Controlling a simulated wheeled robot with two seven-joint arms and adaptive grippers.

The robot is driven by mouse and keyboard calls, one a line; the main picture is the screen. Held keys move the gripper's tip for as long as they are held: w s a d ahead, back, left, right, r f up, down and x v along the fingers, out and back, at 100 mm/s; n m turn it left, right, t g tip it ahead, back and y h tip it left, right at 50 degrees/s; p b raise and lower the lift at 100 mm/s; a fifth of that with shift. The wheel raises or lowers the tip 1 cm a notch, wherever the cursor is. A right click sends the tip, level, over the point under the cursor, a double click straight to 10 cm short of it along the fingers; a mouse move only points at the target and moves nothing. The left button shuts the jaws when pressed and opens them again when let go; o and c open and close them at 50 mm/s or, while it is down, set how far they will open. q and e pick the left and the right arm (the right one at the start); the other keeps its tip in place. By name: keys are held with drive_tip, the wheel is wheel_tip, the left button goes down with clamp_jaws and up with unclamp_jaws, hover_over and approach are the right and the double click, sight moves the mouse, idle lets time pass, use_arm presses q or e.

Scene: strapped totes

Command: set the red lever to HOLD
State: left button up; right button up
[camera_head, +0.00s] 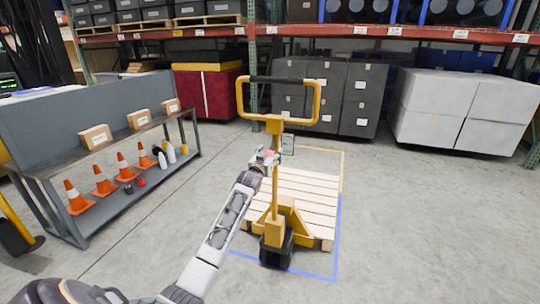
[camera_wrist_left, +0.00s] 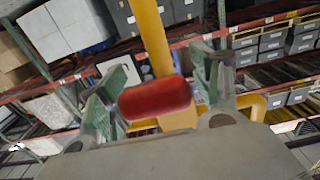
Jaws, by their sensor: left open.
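The red lever (camera_wrist_left: 155,99) shows in the left wrist view as a rounded red grip in front of the yellow post (camera_wrist_left: 152,40) of the pallet jack. My left gripper (camera_wrist_left: 157,92) is open, with its green-padded fingers on either side of the lever. I cannot tell if they touch it. In the head view my left gripper (camera_head: 264,158) is at the post, just below the yellow handle loop (camera_head: 242,100), and mostly covers the lever. A small placard (camera_head: 288,144) stands right of the post; its text is too small to read. The lever's setting cannot be read. My right gripper is out of view.
The yellow pallet jack (camera_head: 273,232) stands at a wooden pallet (camera_head: 312,190) inside blue and yellow floor lines. A grey bench (camera_head: 75,160) with boxes and orange cones is on the left. Racks and dark stacked boxes (camera_head: 362,85) stand behind. Floor to the right is clear.

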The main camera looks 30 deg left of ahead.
use_arm(q)
drive_tip(key=shift+c, duration=0.7)
clamp_jaws()
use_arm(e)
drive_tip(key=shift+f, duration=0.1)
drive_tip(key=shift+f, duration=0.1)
